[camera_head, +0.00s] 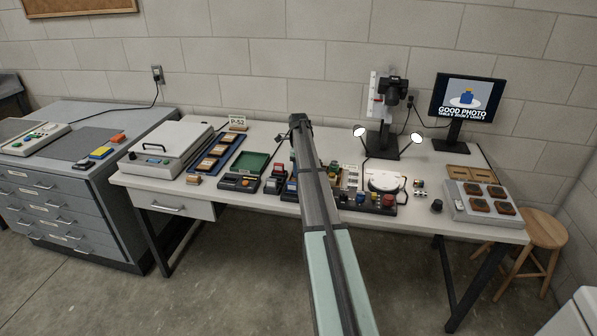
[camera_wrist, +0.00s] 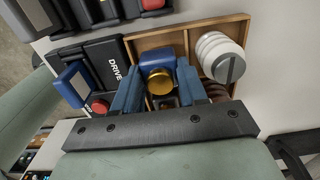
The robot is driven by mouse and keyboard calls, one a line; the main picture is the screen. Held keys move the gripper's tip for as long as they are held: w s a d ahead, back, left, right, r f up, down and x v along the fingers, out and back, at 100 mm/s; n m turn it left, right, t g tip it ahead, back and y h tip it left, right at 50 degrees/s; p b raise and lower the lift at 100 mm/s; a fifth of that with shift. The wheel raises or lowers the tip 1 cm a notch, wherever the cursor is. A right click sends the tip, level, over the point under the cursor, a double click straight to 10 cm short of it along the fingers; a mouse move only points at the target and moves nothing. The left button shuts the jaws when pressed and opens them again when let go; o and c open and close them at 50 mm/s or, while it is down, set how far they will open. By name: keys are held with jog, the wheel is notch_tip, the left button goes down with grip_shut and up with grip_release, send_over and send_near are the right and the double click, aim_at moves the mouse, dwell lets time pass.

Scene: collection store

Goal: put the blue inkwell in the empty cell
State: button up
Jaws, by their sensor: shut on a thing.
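In the wrist view, the blue inkwell (camera_wrist: 157,60) with a brass cap (camera_wrist: 160,83) sits between the two blue fingers of my gripper (camera_wrist: 159,78), which is shut on it. The inkwell is over or in a wooden divided tray (camera_wrist: 186,22); I cannot tell whether it touches the tray floor. A white ribbed round thing (camera_wrist: 220,57) occupies the cell to the right. Part of the cell around the inkwell looks bare, and my fingers and gripper body hide the lower cells. In the head view my arm hides my gripper and the inkwell.
Left of the tray is a black panel marked DRIVE (camera_wrist: 100,62) with a red knob (camera_wrist: 100,107). In the head view, a camera stand (camera_head: 384,140) with lamps, a monitor (camera_head: 466,98), a grey case (camera_head: 165,150) and a green tray (camera_head: 250,166) crowd the white table.

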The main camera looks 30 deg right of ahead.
jog(key=shift+f, duration=0.7)
jog(key=shift+f, duration=0.15)
jog(key=o, duration=0.8)
notch_tip(320, 180, up, 12)
jog(key=shift+r, duration=0.15)
